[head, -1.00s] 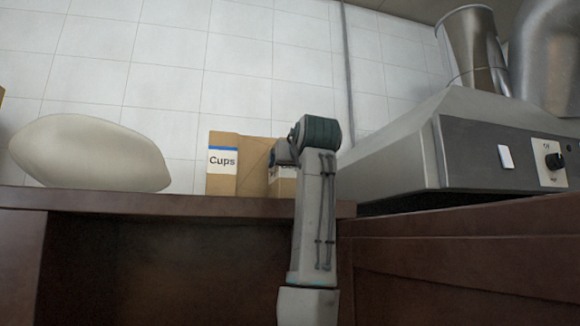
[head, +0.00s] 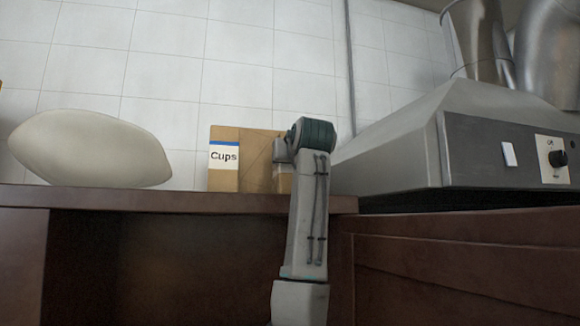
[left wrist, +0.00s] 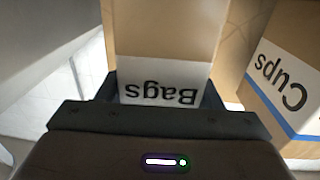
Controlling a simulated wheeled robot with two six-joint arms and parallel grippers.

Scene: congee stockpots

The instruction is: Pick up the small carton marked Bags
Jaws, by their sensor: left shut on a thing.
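The small carton marked Bags (left wrist: 165,35) is brown cardboard with a white label, whose text reads upside down in the left wrist view. My left gripper (left wrist: 160,92) is shut on it, with a dark finger on each side of the labelled end. In the head view my left arm hides the gripper and most of what is behind it. A sliver of brown cardboard shows beside the arm there, and I cannot tell for sure which carton it is. My right gripper is not in view.
A larger carton marked Cups (head: 223,170), also in the left wrist view (left wrist: 285,90), stands close beside the held carton. A pale rounded sack (head: 90,150) lies left on the brown shelf (head: 120,198). A metal hood (head: 410,140) with ducts stands right.

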